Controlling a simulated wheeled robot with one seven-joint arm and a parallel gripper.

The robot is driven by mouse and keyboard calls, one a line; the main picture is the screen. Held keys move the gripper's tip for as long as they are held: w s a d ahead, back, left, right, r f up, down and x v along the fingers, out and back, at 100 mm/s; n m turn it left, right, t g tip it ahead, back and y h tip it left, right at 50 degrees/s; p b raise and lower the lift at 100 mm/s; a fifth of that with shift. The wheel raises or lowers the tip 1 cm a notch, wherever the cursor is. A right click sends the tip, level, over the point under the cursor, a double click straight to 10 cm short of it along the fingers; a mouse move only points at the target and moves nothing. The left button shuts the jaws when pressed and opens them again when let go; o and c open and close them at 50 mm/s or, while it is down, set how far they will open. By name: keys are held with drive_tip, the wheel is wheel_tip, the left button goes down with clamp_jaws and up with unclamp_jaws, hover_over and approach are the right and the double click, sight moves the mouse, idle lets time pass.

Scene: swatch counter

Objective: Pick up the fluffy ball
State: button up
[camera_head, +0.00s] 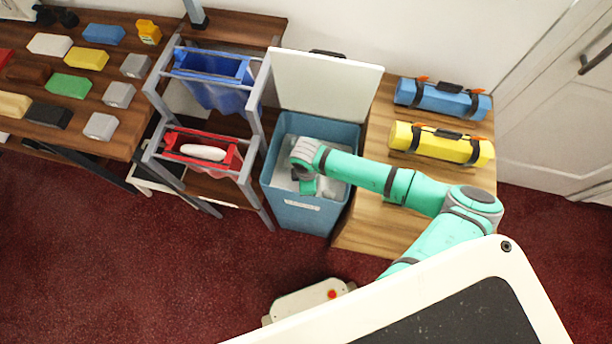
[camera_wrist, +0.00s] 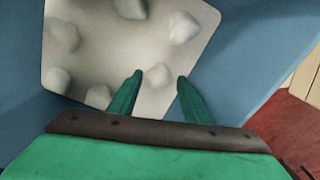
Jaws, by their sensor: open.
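My gripper (camera_head: 307,186) reaches down into an open blue bin (camera_head: 303,216). In the wrist view my gripper (camera_wrist: 160,78) shows two green fingers, apart. Below them is a pale floor or panel in the bin (camera_wrist: 115,60) with several whitish lumps on it. One small pale lump (camera_wrist: 157,76) appears between the fingertips; I cannot tell its depth relative to them. Other lumps lie near the left finger (camera_wrist: 99,97) and farther up (camera_wrist: 183,27). They look alike, and I cannot tell which is the fluffy ball. The arm hides part of the bin's inside in the head view.
The bin's white lid (camera_head: 325,88) stands raised behind it. A grey rack (camera_head: 255,95) with blue and red fabric holders is close left. A wooden cabinet (camera_head: 380,215) bearing blue (camera_head: 443,98) and yellow (camera_head: 437,142) rolls is right. Blue bin walls surround the gripper.

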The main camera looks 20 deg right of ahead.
drive_tip(key=shift+w+a, duration=0.1)
drive_tip(key=c, duration=0.4)
drive_tip(key=shift+w, duration=0.1)
